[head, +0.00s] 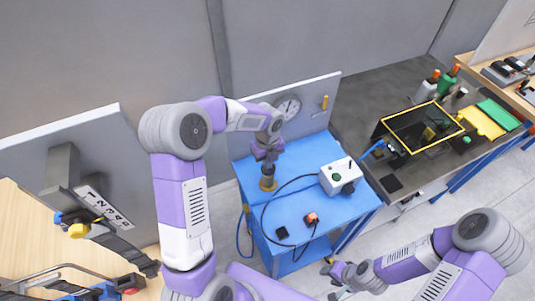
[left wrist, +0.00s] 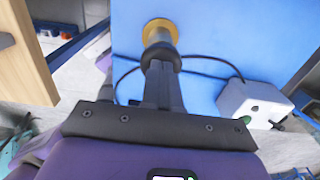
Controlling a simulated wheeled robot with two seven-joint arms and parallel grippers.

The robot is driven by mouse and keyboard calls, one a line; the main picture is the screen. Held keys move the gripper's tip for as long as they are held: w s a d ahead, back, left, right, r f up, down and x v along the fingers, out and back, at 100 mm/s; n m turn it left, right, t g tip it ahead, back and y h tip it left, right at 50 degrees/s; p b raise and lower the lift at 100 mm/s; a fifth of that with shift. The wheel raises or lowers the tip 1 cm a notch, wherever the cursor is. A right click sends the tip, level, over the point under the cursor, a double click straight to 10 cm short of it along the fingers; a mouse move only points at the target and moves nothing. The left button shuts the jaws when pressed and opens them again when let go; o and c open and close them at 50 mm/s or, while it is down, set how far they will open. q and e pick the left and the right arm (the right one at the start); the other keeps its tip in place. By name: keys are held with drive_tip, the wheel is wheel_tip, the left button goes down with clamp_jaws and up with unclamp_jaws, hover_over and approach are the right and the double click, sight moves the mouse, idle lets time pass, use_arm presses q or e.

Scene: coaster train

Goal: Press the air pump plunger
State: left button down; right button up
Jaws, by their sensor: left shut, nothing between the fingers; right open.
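The air pump (head: 268,184) stands on the blue cart top (head: 300,200), with a brass-yellow base and a dark plunger knob above it. In the left wrist view the pump's yellow body (left wrist: 160,29) shows beyond the black plunger knob (left wrist: 161,57). My left gripper (head: 268,162) is shut and empty, pointing down directly over the plunger. Its closed fingers (left wrist: 161,75) overlap the knob in the wrist view; whether they touch it I cannot tell. My right gripper (head: 333,278) is open and empty at the lower middle, away from the pump.
A white control box (head: 338,177) with a green button sits right of the pump. A black cable curves across the cart, near an orange-and-black part (head: 312,219). A panel with a gauge (head: 288,107) stands behind. A dark workbench (head: 400,175) adjoins at right.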

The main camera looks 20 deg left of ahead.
use_arm(q)
wheel_tip(320, 180, up, 4)
drive_tip(key=p, duration=0.3)
drive_tip(key=shift+s+p, duration=0.1)
drive_tip(key=shift+p, duration=0.25)
wheel_tip(320, 180, up, 10)
idle(1.0)
